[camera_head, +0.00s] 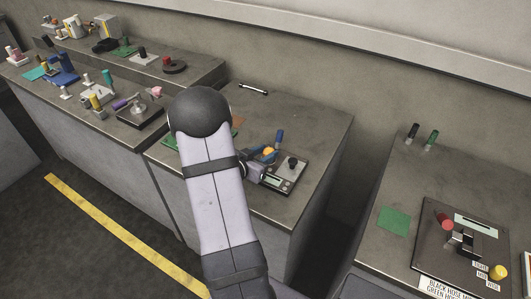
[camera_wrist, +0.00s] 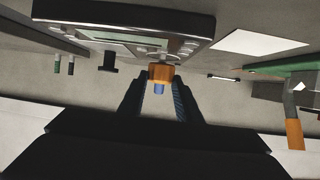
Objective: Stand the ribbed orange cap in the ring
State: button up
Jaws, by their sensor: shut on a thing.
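My gripper (camera_wrist: 160,88) is shut on the orange cap (camera_wrist: 161,72), which sits between the two dark fingertips with a small blue part (camera_wrist: 158,89) showing at it. The cap's ribs are too small to make out. In the head view the orange cap (camera_head: 268,151) is at my gripper (camera_head: 265,156), by the flat device with a display (camera_head: 282,183) on the middle bench. That device fills the top of the wrist view (camera_wrist: 125,27), close to the cap. I cannot tell whether they touch. I cannot make out the ring clearly.
A dark knob (camera_head: 292,162) stands on the device, and an upright blue piece (camera_head: 279,137) is behind it. A drawer-like handle (camera_head: 253,88) lies at the back. The right bench holds a green mat (camera_head: 394,221) and a dark panel (camera_head: 440,262). The middle bench's right side is clear.

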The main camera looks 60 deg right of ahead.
jog(key=shift+f+b, duration=0.45)
jog(key=shift+f, duration=0.1)
jog(key=o, duration=1.1)
jog(key=shift+a, duration=0.1)
jog(key=shift+b+v, duration=0.35)
jog(key=shift+v, duration=3.25)
